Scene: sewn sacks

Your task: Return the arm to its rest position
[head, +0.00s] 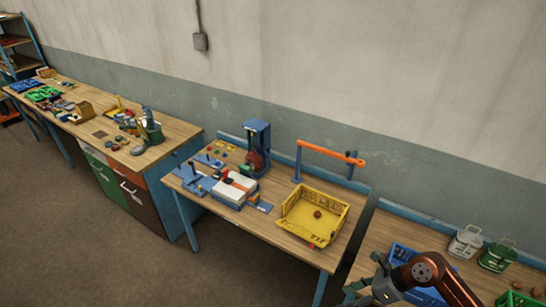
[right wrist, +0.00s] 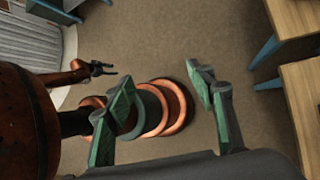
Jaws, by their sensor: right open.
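My right gripper (head: 358,278) shows at the bottom right of the head view, at the end of a copper-coloured arm. It is by the left edge of the right table (head: 378,229). In the right wrist view its green-padded fingers (right wrist: 163,76) stand wide apart with nothing between them, above the floor. My left gripper (right wrist: 106,68) is small in the right wrist view, at the left; its dark jaws look parted and empty. The left gripper is outside the head view.
The middle table (head: 293,248) carries a yellow crate (head: 326,237) with a small brown item inside. A blue crate (head: 405,254) lies behind my right gripper on the right table, with white and green canisters (head: 465,242) farther right. Brown floor (head: 217,277) is open in front.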

